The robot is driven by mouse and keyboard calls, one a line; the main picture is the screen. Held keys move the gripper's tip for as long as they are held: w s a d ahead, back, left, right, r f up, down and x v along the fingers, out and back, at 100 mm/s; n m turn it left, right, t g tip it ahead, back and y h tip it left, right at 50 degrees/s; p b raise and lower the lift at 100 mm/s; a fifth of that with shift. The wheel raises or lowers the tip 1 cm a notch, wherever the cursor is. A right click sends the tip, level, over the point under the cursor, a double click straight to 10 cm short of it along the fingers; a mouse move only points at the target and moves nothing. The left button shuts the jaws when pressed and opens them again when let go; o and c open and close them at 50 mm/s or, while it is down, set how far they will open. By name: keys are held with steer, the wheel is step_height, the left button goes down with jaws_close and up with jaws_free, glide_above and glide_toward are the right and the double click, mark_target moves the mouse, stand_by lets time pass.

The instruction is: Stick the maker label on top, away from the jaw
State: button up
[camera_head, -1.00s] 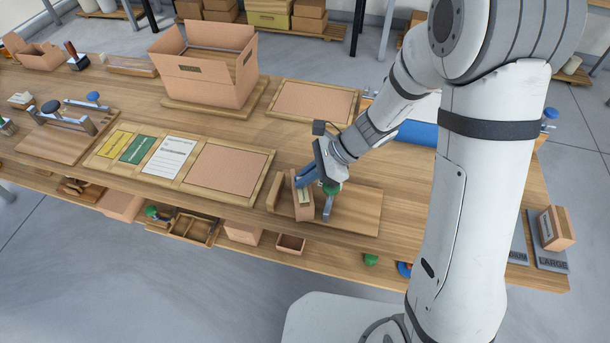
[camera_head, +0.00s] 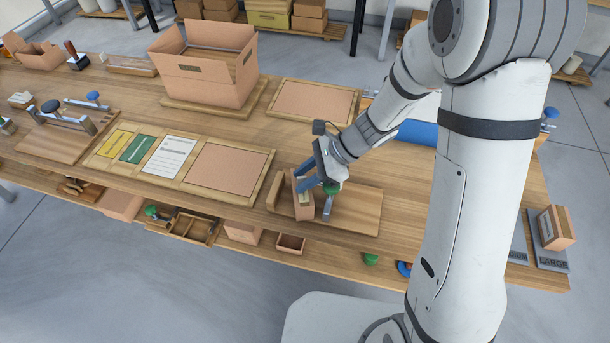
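A narrow brown carton (camera_head: 304,211) stands on the wooden clamp board (camera_head: 358,212), between a wooden stop (camera_head: 273,192) on its left and a metal jaw (camera_head: 327,208) with a green knob (camera_head: 332,188) on its right. A small pale label (camera_head: 304,198) shows on the carton's top; its print is too small to read. My gripper (camera_head: 306,184) is just above the carton's top, its blue fingers apart and pointing down-left. I see nothing between them. Whether they touch the carton is unclear.
Left of the board, a wooden tray (camera_head: 222,206) holds yellow (camera_head: 115,144), green (camera_head: 138,149) and white (camera_head: 170,157) label sheets, beside a brown panel. A large open carton (camera_head: 205,68) stands behind. Another clamp board (camera_head: 52,145) is at far left.

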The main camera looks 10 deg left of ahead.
steer(key=v, duration=0.7)
steer(key=shift+d+r, duration=0.25)
steer(key=shift+r, duration=0.05)
steer(key=shift+w, duration=0.1)
steer(key=s+d+r+n+t+h, duration=0.2)
steer(key=s+d+r+n+h, duration=0.1)
steer(key=d, duration=0.3)
steer(key=s+d+r+n+t+h, duration=0.1)
steer(key=s+d+r+n+h, duration=0.1)
steer(key=s+d+r+n, duration=0.2)
steer(key=s+d+r+n+t+h, duration=0.2)
steer(key=s+d+r+n+h, duration=0.1)
steer(key=s+d+n, duration=0.2)
steer(key=d+n, duration=0.2)
steer(key=d, duration=0.1)
steer(key=shift+d+r+t+h, duration=0.2)
steer(key=shift+r+t+h, duration=0.1)
steer(key=shift+r, duration=0.1)
steer(key=shift+c, duration=0.4)
